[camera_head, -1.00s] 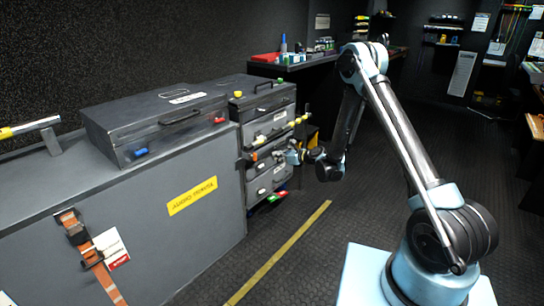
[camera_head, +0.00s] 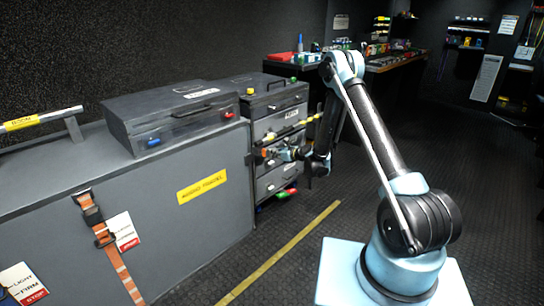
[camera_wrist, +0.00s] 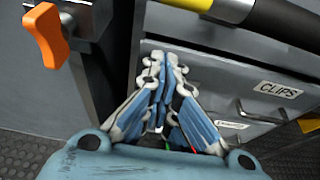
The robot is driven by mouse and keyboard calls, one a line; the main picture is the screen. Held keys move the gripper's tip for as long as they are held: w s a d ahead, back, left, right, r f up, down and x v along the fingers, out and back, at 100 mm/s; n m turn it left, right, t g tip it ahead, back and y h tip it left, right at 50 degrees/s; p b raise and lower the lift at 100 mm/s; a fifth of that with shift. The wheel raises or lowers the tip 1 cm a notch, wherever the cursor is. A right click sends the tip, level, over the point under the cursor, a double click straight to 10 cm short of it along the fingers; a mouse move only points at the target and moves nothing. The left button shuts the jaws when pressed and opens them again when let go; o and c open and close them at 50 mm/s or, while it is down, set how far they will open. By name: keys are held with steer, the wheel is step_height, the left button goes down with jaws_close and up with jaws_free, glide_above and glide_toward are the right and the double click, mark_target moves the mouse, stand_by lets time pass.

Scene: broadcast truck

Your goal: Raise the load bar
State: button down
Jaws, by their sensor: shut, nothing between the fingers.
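The load bar (camera_head: 291,131), dark with yellow bands, runs across the front of the grey drawer cabinet (camera_head: 283,101). In the wrist view the bar (camera_wrist: 284,25) crosses the top right, with a yellow band towards its left end. My gripper (camera_head: 279,153) is in front of the drawers, just below the bar. In the wrist view my gripper (camera_wrist: 166,58) is shut and empty, its fingertips below and left of the bar, with no clear contact. An orange lever (camera_wrist: 46,35) is at the upper left. The bar's left end is cut off there.
A long grey case (camera_head: 150,215) with an orange strap (camera_head: 104,237) stands left of the drawers. A smaller case (camera_head: 165,112) lies on it. Drawer handles (camera_wrist: 262,118) stick out beside my fingers. The floor (camera_head: 265,285) around the yellow line is clear.

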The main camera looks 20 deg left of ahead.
steer(key=r, duration=0.4)
steer(key=shift+w+a, duration=0.1)
steer(key=shift+a, duration=0.15)
stand_by(0.3)
